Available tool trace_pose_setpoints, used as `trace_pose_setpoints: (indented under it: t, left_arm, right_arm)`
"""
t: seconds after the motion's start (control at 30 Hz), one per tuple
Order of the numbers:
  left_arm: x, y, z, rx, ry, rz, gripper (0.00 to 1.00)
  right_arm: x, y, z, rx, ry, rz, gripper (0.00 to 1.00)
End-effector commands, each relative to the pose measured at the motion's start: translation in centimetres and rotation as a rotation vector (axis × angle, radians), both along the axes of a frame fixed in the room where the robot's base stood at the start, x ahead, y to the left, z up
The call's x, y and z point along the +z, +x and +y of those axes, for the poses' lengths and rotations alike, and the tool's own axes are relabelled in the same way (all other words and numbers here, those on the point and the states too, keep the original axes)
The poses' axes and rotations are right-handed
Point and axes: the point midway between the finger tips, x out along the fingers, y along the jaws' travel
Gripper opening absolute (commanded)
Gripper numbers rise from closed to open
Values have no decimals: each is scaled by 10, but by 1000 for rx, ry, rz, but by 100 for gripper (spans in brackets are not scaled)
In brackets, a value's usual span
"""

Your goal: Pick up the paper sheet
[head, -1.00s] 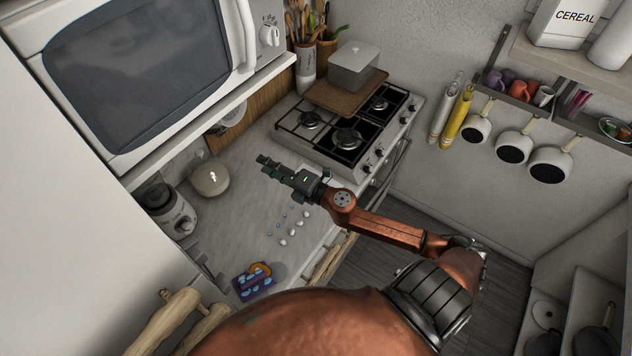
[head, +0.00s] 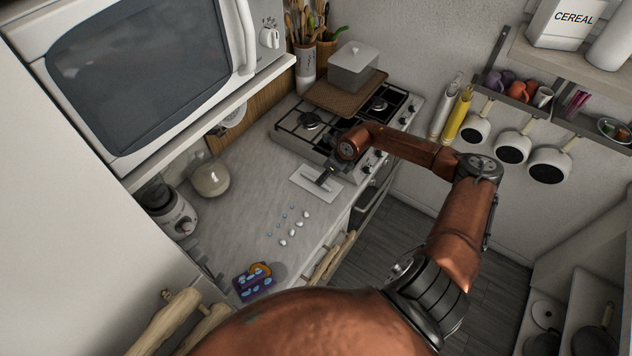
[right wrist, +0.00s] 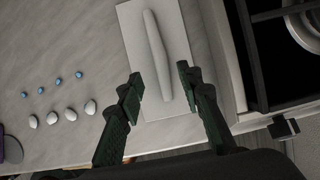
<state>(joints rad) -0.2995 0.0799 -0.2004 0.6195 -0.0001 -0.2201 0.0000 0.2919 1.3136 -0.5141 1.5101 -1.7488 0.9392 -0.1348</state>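The paper sheet (head: 303,181) is a white rectangle lying on the counter by the front left of the stove. In the right wrist view the sheet (right wrist: 178,38) has a long pale ridge down its middle; I cannot tell whether this is a fold or a separate piece. My right gripper (head: 324,178) is over the sheet. In the right wrist view its two dark green fingers (right wrist: 161,77) are apart, on either side of the ridge's near part, with nothing held. Whether the fingertips touch the paper is unclear. My left gripper is not in view.
Several white pebbles (head: 283,243) and small blue beads (head: 268,238) lie left of the sheet. The stove (head: 345,128) stands behind it. The microwave overhangs at upper left.

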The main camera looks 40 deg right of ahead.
Motion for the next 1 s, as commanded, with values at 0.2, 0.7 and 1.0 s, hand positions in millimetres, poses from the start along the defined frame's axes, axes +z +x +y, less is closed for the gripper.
trace_pose_setpoints:
  t: [0.2, 0.7, 1.0]
  left_arm:
    - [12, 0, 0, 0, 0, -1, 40]
    - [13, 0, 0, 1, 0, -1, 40]
    - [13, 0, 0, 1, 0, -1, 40]
  right_arm:
    - [-28, 13, 2, -3, 4, 1, 33]
    - [-43, 18, 3, 0, 2, 1, 26]
    - [-43, 18, 3, 0, 2, 1, 6]
